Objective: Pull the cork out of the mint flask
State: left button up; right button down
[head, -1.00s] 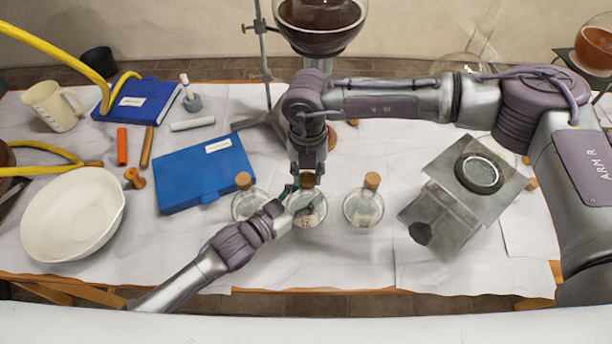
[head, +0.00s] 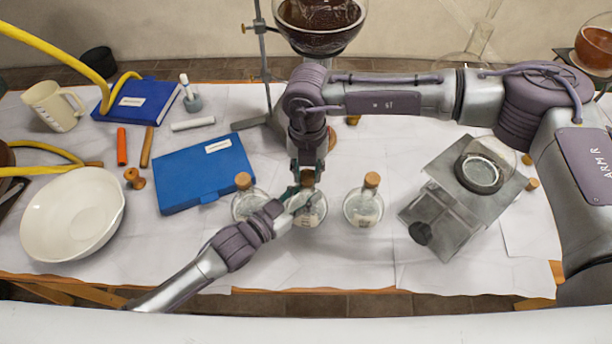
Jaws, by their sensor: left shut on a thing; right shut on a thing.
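Three round clear flasks with corks stand in a row on the table: a left one (head: 243,206), a middle one (head: 311,212) and a right one (head: 363,209). I cannot read a mint label on any of them. My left gripper (head: 296,198) is shut on the middle flask near its neck, from the left. My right gripper (head: 308,172) comes down from above and is shut on the middle flask's cork (head: 308,181). The fingers partly hide the cork and neck, so I cannot tell whether the cork is still seated. The middle flask looks upright.
A blue case (head: 205,173) lies left of the flasks, and a white bowl (head: 72,215) stands farther left. A metal stand with a glass dish (head: 450,215) is at the right. A retort stand (head: 263,60) rises behind. The paper in front is clear.

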aim_at(307, 175)
jog(key=shift+r, duration=1.75)
pick_arm(q)
jog(key=o, duration=1.1)
jog(key=shift+s+a, duration=0.4)
jog(key=shift+a, duration=0.05)
pick_arm(e)
jog(key=shift+r, duration=0.1)
pick_arm(q)
jog(key=shift+r+p+v, duration=0.15)
jog(key=shift+r+v, duration=0.05)
jog(key=shift+v, duration=1.65)
jog(key=shift+r+p+v, duration=0.2)
jog(key=shift+v, duration=1.6)
jog(key=shift+r+p+v, duration=0.15)
jog(key=shift+r+v, duration=0.05)
jog(key=shift+v, duration=1.65)
pick_arm(e)
jog(key=shift+r, duration=1.95)
